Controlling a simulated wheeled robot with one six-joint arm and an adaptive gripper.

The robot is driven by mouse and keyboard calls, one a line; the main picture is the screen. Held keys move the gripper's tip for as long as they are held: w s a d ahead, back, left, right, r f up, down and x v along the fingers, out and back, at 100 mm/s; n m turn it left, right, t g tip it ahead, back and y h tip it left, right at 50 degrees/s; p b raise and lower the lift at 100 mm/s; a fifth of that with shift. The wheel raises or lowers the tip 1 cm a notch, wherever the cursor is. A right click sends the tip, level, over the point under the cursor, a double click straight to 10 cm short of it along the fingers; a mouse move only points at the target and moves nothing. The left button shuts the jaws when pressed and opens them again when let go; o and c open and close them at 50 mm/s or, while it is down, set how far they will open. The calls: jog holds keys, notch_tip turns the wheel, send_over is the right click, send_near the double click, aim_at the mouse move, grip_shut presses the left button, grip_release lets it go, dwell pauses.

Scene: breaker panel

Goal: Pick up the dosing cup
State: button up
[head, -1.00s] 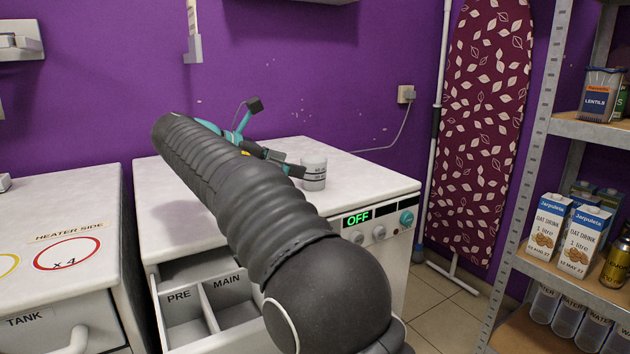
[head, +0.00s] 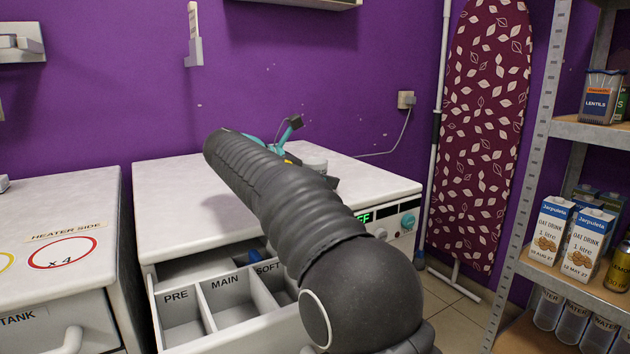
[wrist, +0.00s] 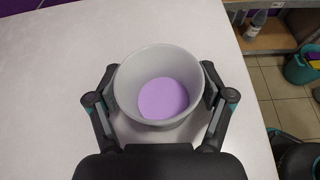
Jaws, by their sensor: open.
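The dosing cup (wrist: 130,103) is a light grey round cup with a purple fill in the bottom. It stands upright on the white machine top (wrist: 60,60). In the wrist view my gripper (wrist: 160,82) is open, with one finger on each side of the cup, very close to its wall. I cannot tell whether the fingers touch it. In the head view only the upper part of the cup (head: 314,163) shows, and my arm hides the rest and most of the gripper.
Below the top, a drawer (head: 208,312) stands open, with compartments marked PRE, MAIN and SOFT and something blue at the back. A shelf unit (head: 527,192) with cartons stands at the right. The heater-side counter (head: 85,205) is at the left.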

jog(key=shift+c, duration=0.2)
jog(key=c, duration=1.3)
jog(key=shift+o, duration=0.2)
jog(key=shift+r, duration=0.2)
jog(key=shift+r+p, duration=0.55)
jog(key=shift+r, duration=0.55)
jog(key=shift+r+p, duration=0.35)
jog(key=shift+r, duration=0.6)
jog(key=s+d+r, duration=0.6)
jog(key=s+d, duration=0.1)
jog(key=s, duration=0.2)
jog(key=shift+r, duration=0.2)
